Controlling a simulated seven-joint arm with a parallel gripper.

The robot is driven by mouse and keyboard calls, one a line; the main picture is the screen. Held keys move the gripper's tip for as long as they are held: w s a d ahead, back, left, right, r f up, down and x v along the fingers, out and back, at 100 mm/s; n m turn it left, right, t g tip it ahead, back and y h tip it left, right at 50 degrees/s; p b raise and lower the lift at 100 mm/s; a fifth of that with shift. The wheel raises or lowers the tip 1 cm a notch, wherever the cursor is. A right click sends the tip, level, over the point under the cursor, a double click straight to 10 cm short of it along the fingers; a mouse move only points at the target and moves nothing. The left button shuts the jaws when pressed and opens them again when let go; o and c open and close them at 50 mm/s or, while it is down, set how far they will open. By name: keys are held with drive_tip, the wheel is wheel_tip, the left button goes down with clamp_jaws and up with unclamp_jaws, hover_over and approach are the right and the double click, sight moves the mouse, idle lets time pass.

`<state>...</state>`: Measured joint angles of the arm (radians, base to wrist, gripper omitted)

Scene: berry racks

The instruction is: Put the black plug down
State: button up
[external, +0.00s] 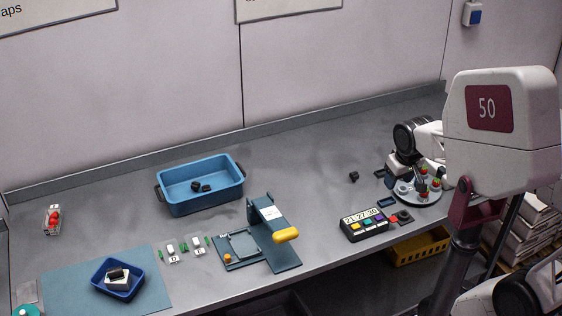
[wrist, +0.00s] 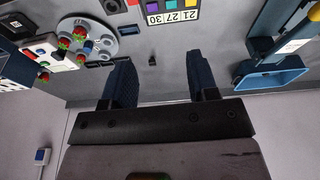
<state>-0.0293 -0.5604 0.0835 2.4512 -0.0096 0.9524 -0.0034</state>
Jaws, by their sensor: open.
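A small black plug (external: 353,175) lies on the bare grey table, left of my gripper in the external view. It also shows as a small dark block (wrist: 152,60) in the wrist view, above and between my fingertips. My gripper (wrist: 160,78) is open, with two dark blue fingers apart and nothing between them. In the external view my gripper (external: 384,174) is partly hidden by my wrist, over the right part of the table.
A round grey rack (external: 418,198) with red berries stands close to my gripper. A coloured-button timer (external: 366,226) sits at the front edge. A blue press with a yellow handle (external: 286,235) stands mid-table. A small blue tray (external: 130,292) is at front left. Table between bin and plug is clear.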

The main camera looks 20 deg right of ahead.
drive_tip(key=shift+m, duration=0.3)
drive_tip(key=s, duration=0.1)
drive_tip(key=s+d+f, duration=0.1)
drive_tip(key=s, duration=0.1)
drive_tip(key=s+f, duration=0.1)
drive_tip(key=shift+s+d, duration=0.15)
drive_tip(key=shift+s, duration=0.05)
idle(0.9)
